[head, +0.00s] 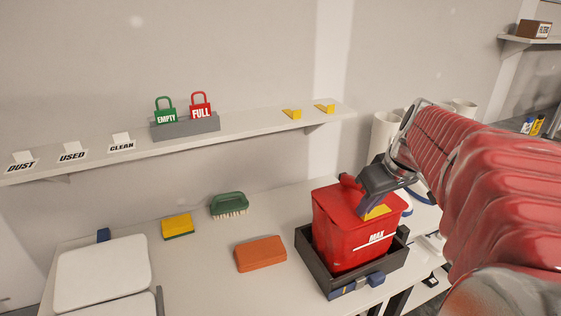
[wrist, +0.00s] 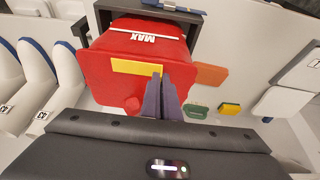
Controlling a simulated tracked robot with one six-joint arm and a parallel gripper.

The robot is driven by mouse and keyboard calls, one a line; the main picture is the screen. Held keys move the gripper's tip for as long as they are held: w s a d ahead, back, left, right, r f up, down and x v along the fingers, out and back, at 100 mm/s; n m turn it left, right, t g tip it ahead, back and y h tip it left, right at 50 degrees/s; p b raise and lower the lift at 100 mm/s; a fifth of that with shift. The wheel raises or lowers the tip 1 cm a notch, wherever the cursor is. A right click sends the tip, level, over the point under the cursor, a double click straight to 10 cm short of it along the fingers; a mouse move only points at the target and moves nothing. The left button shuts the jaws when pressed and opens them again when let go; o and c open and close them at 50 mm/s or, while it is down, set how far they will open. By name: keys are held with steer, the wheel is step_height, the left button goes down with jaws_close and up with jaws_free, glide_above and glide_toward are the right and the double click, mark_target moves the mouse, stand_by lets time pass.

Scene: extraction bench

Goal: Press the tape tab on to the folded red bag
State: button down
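The red bag (head: 340,222), marked MAX, sits in a dark open tray (head: 329,268). It also shows in the wrist view (wrist: 115,78). A yellow tape tab (wrist: 132,67) lies flat across the bag's top, and part of it shows in the head view (head: 379,212). My gripper (wrist: 161,78) has its two dark fingers together, with nothing visible between them. The fingertips are at the tab's near edge, over its right half. In the head view my gripper (head: 369,208) covers part of the tab. I cannot tell whether the tips press on it.
An orange block (head: 260,254), a green brush (head: 229,205), a yellow sponge (head: 177,226) and a white lidded box (head: 103,272) stand left of the tray. The shelf (head: 255,133) above holds green and red padlocks and two yellow pieces (head: 292,113). White cylinders (head: 385,130) stand behind my arm.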

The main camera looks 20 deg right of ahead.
steer(key=c, duration=2.5)
jaws_free()
steer(key=o, duration=0.6)
steer(key=shift+c, duration=0.2)
steer(key=v, duration=1.3)
steer(key=shift+r, duration=0.3)
steer(key=shift+s, duration=0.1)
